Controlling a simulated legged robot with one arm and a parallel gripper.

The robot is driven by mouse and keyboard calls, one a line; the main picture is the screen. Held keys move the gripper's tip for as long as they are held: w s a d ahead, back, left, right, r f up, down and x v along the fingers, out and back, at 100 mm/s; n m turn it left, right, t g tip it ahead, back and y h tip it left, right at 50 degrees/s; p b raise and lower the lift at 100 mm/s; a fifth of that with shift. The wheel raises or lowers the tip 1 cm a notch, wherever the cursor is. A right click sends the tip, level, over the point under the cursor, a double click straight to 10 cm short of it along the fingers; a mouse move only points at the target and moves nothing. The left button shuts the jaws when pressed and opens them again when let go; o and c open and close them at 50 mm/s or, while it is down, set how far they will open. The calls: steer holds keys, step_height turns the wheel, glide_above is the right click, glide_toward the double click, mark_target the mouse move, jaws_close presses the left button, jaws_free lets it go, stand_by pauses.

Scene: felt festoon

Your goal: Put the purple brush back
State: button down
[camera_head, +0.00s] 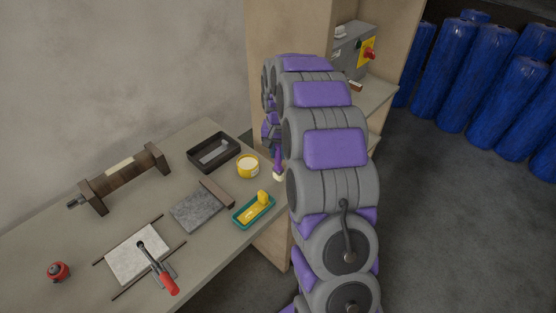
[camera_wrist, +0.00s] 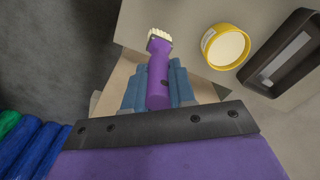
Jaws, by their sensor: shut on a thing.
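The purple brush (camera_wrist: 158,78) has a purple handle and pale cream bristles. My gripper (camera_wrist: 157,88) is shut on its handle, with a blue-grey finger on each side in the wrist view. The bristle end points away from the gripper. In the head view, the brush (camera_head: 278,163) hangs bristles down by the right edge of the workbench, just right of the yellow tub (camera_head: 248,166). My arm hides most of the gripper there. Whether the bristles touch anything is unclear.
On the workbench (camera_head: 215,255) are a black tray (camera_head: 214,152), a teal tray (camera_head: 254,211) with a yellow piece, a grey slab (camera_head: 199,209), a roller stand (camera_head: 125,178), a white sheet (camera_head: 138,253), a red-handled tool (camera_head: 168,284) and a red object (camera_head: 58,271). Blue rolls (camera_head: 488,65) stand right.

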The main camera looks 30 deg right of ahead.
mark_target(280, 157)
steer(key=f, duration=0.3)
steer(key=shift+d, duration=0.25)
steer(key=c, duration=1.2)
jaws_free()
steer(key=shift+a+f, duration=0.1)
steer(key=shift+a, duration=0.15)
steer(key=shift+c, duration=0.2)
steer(key=o, duration=0.3)
steer(key=shift+d, duration=0.25)
steer(key=shift+d+r, duration=0.15)
steer(key=shift+r, duration=0.25)
step_height(280, 157, up, 11)
steer(key=shift+d+p, duration=0.1)
steer(key=shift+p, duration=1.1)
steer(key=shift+s+a+r, duration=0.1)
steer(key=shift+a+r, duration=0.1)
steer(key=shift+r, duration=0.05)
steer(key=s+a+r+n, duration=0.2)
steer(key=s+a+r, duration=0.3)
steer(key=s+a, duration=0.4)
steer(key=s+a+n+g, duration=0.1)
steer(key=s+a+n, duration=0.1)
steer(key=s, duration=1.3)
steer(key=s+a+f+n+g, duration=0.1)
steer(key=s+a+n, duration=0.2)
steer(key=s, duration=1.3)
steer(key=shift+a, duration=1.15)
